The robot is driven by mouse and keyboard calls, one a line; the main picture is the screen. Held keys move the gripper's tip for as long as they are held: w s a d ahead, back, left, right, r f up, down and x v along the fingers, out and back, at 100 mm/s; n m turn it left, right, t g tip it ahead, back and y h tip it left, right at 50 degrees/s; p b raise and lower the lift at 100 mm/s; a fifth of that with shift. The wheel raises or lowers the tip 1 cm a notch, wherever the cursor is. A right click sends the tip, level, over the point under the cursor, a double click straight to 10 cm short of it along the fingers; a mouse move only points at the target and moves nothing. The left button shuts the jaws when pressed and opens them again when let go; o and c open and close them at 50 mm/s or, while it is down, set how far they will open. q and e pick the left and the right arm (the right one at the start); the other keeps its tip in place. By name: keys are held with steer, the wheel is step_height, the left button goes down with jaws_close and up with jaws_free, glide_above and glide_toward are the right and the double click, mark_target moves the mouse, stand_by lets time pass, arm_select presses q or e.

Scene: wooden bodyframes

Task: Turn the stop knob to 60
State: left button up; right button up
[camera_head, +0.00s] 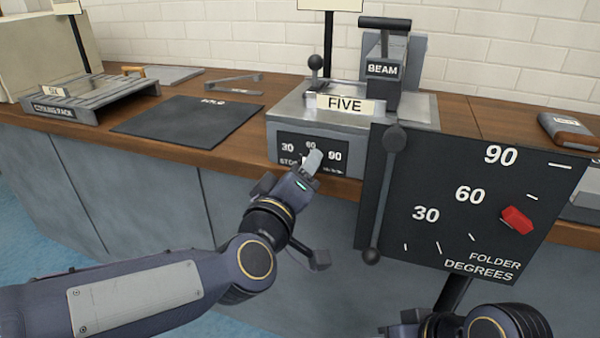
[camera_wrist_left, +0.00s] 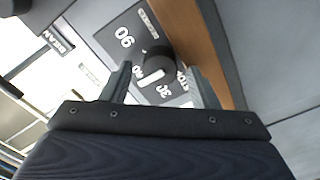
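The stop knob (camera_wrist_left: 158,66) is a dark round knob with a white mark on a dark dial panel (camera_head: 285,148) marked 30, 60 and 90, on the front of the machine labelled FIVE. In the left wrist view it sits between the two fingers of my left gripper (camera_wrist_left: 160,84), which are apart on either side of it. I cannot tell which number the white mark points at. In the head view my left gripper (camera_head: 312,163) is in front of the dial and hides the knob. My right gripper (camera_head: 402,328) is only partly in view at the bottom edge.
A large dark FOLDER DEGREES board (camera_head: 470,210) with a red pointer (camera_head: 517,219) stands right of the dial. A BEAM block (camera_head: 384,70) with a handle rises behind. A black mat (camera_head: 190,120) and cooling rack (camera_head: 90,98) lie left on the wooden counter.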

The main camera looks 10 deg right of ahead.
arm_select(q)
steer(key=p+v, duration=0.1)
steer(key=v, duration=0.6)
steer(key=shift+s+a+p, duration=0.2)
steer(key=shift+s+p, duration=0.15)
